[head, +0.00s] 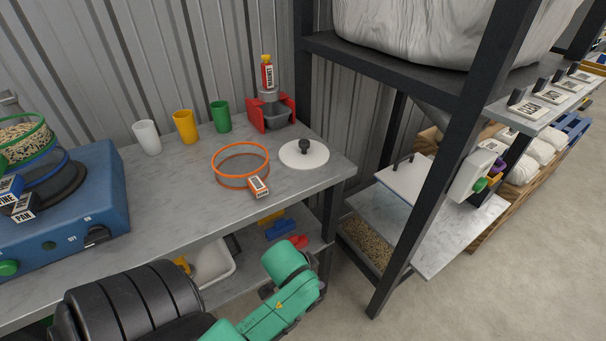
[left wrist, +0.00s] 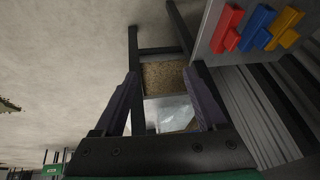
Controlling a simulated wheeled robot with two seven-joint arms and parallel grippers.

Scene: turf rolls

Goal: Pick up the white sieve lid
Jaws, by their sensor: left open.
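The white sieve lid (head: 304,159) lies flat on the grey marble-topped bench near its right end. It is a round white disc with a black knob standing up in its middle. My left gripper (left wrist: 160,82) shows in the left wrist view with its two dark fingers apart and nothing between them. In the head view a green link of my arm is low in front of the bench, apart from the lid, and the fingers are not seen. The lid does not show in the left wrist view. My right gripper is in neither view.
An orange sieve ring (head: 241,147) with a label stands left of the lid. A red holder (head: 290,108) with a bottle is behind it. White, yellow and green cups line the back. A dark rack post (head: 446,150) rises right of the bench. A lower shelf holds coloured pieces.

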